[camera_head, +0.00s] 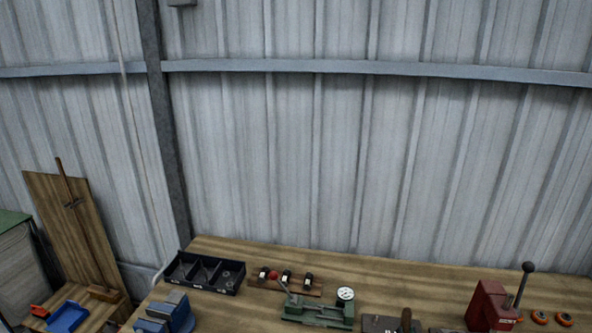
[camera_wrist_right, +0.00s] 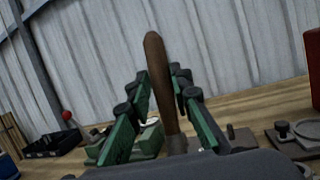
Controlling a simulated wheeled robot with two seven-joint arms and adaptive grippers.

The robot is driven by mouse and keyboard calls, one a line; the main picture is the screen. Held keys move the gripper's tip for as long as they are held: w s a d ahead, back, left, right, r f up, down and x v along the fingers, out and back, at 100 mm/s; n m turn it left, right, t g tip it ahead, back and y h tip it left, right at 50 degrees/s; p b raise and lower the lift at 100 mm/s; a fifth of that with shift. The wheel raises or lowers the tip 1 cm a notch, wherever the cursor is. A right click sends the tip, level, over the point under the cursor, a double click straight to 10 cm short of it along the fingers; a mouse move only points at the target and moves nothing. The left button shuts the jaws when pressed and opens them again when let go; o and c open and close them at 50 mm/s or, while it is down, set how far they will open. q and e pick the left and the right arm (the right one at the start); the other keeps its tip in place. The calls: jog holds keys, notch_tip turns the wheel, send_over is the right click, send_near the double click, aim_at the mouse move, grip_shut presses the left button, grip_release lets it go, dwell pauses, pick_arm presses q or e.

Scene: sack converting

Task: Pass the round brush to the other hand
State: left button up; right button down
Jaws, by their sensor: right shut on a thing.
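The round brush shows only as a brown wooden handle (camera_wrist_right: 158,80) in the right wrist view, standing nearly upright; its bristles are hidden. My right gripper (camera_wrist_right: 163,95), with green pads and dark fingers, is shut on the handle, one finger on each side. My right gripper cannot be made out there. My left gripper is in neither view.
A wooden bench (camera_head: 225,250) runs along a corrugated wall. On it are a black divided tray (camera_head: 205,273), a green device with a dial (camera_head: 318,311), a red lever press (camera_head: 491,306) and a blue vise-like tool (camera_head: 168,314). A wooden board (camera_head: 70,225) leans at left.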

jog(key=s+a+f, duration=0.2)
jog(key=s+a, duration=0.3)
jog(key=s, duration=0.2)
jog(key=s+a+f, duration=0.3)
jog(key=s+a, duration=0.2)
jog(key=s, duration=0.3)
jog(key=shift+s+a+f, duration=0.2)
jog(key=shift+s+f, duration=0.1)
